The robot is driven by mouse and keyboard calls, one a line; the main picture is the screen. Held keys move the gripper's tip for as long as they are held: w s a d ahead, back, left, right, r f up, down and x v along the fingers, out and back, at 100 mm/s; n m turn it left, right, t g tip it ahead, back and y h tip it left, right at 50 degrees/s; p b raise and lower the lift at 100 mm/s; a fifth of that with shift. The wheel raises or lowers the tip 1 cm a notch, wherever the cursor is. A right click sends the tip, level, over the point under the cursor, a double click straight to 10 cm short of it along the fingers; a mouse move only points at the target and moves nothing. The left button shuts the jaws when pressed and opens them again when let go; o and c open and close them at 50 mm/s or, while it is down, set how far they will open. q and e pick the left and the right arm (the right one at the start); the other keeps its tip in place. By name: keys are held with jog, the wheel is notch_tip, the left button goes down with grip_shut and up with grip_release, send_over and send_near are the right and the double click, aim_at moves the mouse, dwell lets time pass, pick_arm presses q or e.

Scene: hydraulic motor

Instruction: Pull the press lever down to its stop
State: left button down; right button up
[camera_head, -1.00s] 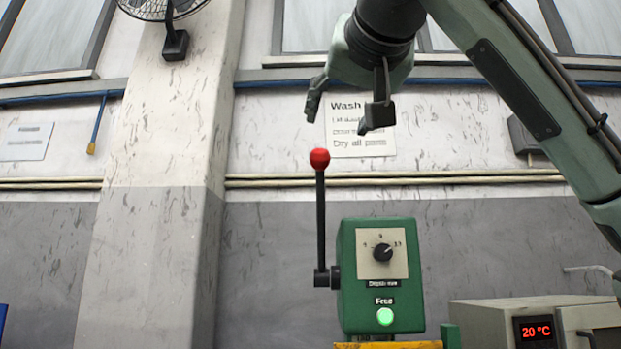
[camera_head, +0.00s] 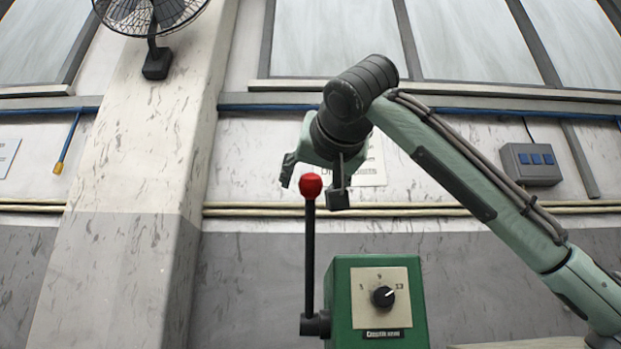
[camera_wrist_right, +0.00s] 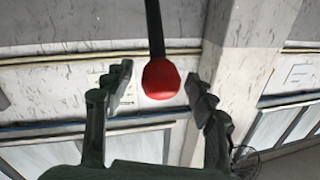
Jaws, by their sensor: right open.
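The press lever is a black upright rod (camera_head: 310,260) with a red ball knob (camera_head: 311,186) on top. It joins a black pivot on the left side of the green press box (camera_head: 341,300). My right gripper (camera_head: 313,188) is open, its two fingers pointing down at the height of the knob. In the right wrist view the knob (camera_wrist_right: 161,79) lies between the spread fingertips (camera_wrist_right: 160,88), with a gap on each side. The rod runs away beyond it. My left gripper is not in view.
The box front has a dial (camera_head: 383,297) on a cream plate. A grey pillar (camera_head: 130,240) with a fan (camera_head: 152,20) stands behind at left. A grey switch box (camera_head: 531,164) hangs on the wall at right. The space left of the lever looks clear.

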jog(key=shift+w, duration=0.2)
grip_shut()
dwell(0.3)
